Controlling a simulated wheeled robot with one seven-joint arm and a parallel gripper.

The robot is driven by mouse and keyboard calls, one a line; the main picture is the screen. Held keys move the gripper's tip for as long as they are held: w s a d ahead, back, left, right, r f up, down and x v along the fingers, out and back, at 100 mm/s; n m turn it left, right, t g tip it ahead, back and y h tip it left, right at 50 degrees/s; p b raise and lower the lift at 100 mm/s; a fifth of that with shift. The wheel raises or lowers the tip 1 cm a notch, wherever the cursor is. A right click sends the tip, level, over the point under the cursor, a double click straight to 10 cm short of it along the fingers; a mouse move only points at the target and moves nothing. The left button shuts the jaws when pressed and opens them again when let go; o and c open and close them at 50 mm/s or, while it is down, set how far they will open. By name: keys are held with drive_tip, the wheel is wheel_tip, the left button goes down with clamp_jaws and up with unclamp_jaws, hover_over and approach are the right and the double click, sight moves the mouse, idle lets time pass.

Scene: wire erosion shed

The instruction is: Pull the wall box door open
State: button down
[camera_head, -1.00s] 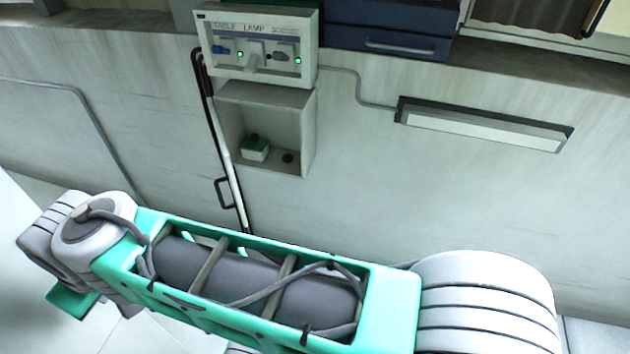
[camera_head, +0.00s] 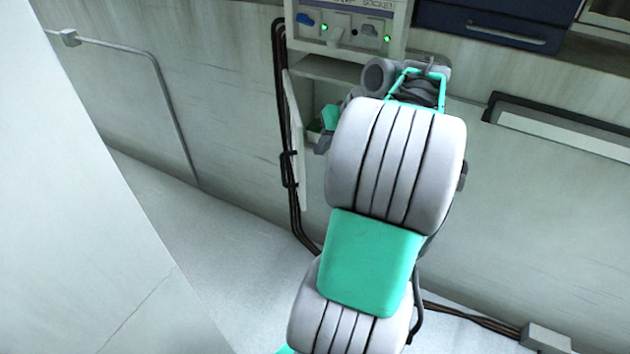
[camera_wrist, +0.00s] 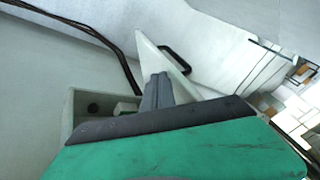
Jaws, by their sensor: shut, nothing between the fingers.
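The wall box (camera_head: 345,70) is a pale recessed box under a switch panel. It also shows in the wrist view (camera_wrist: 75,105). Its white door (camera_head: 296,130) stands open, swung out from the left side, and shows in the wrist view (camera_wrist: 156,58). The black door handle (camera_head: 289,169) is on the outer face; it also shows in the wrist view (camera_wrist: 177,57). My gripper (camera_head: 322,144) is at the box opening, right of the door. In the wrist view its fingers (camera_wrist: 157,78) are together and empty, overlapping the door's inner side; contact cannot be told. My arm hides much of the box.
The switch panel (camera_head: 345,27) with green lights is above the box. Dark cables (camera_head: 283,90) run down the wall left of the door. A blue drawer unit (camera_head: 490,22) and a long wall fixture (camera_head: 565,132) are to the right. Floor (camera_head: 235,235) shows free at lower left.

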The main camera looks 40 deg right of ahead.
drive_tip(key=s+d+f+t, duration=0.1)
drive_tip(key=s+d+f, duration=0.1)
drive_tip(key=s+d, duration=0.3)
drive_tip(key=w+a+f, duration=0.4)
drive_tip(key=w+f, duration=0.3)
drive_tip(key=w, duration=0.1)
drive_tip(key=shift+w+a+f+y, duration=0.3)
